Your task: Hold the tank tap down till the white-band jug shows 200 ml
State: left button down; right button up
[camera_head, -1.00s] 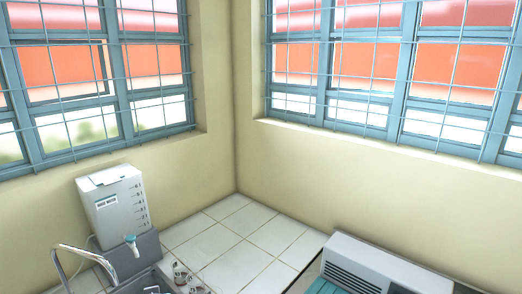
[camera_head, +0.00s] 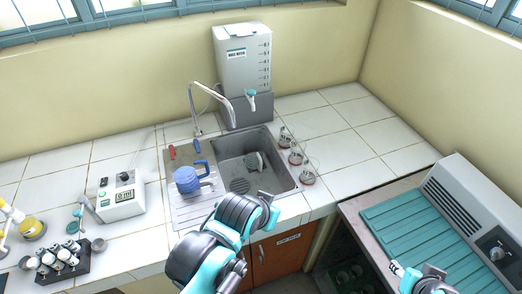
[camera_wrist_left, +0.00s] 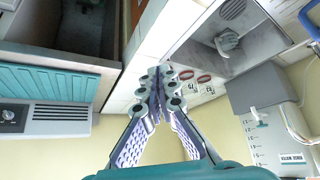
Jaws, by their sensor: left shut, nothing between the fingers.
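The white water tank (camera_head: 243,60) stands on a grey block behind the sink, its teal-and-white tap (camera_head: 251,99) facing forward. In the left wrist view the tank (camera_wrist_left: 272,148) and tap (camera_wrist_left: 257,114) appear upside down at right. A blue jug (camera_head: 186,179) with a blue handle stands on the drainboard left of the basin; I cannot make out a white band or its level. My left gripper (camera_head: 272,203) is shut and empty above the sink's front edge, apart from tap and jug; its fingertips meet in the wrist view (camera_wrist_left: 160,80). My right gripper (camera_head: 405,278) is partly cut off at bottom right.
Several small clear vessels (camera_head: 296,157) line the counter right of the sink basin (camera_head: 227,150), which holds a grey-green item (camera_head: 256,161). A curved faucet (camera_head: 196,105) rises beside the tank. A white device (camera_head: 122,196) stands left; a teal-topped bench (camera_head: 420,232) is right.

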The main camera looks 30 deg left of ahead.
aim_at(253, 90)
pick_arm(q)
jog(key=w+a+r+n+t+y+p, duration=0.1)
jog(key=w+a+r+n+y+p, duration=0.1)
jog(key=w+a, duration=0.4)
jog(key=w+a+r+n+t+y+p, duration=0.1)
jog(key=w+a+r+n+y, duration=0.3)
jog(key=w, duration=1.1)
jog(key=w+a+r+n+y+p, duration=0.3)
jog(key=w+a+r+y+p, duration=0.1)
jog(key=w+a+r, duration=0.4)
jog(key=shift+w+a+n+t+y, duration=0.4)
jog(key=shift+w+a+y, duration=0.3)
jog(key=shift+w+a, duration=0.55)
pick_arm(e)
notch_tip(253, 90, up, 7)
jog(key=a, duration=0.1)
jog(key=shift+a, duration=0.2)
pick_arm(q)
jog(key=shift+w+d, duration=0.1)
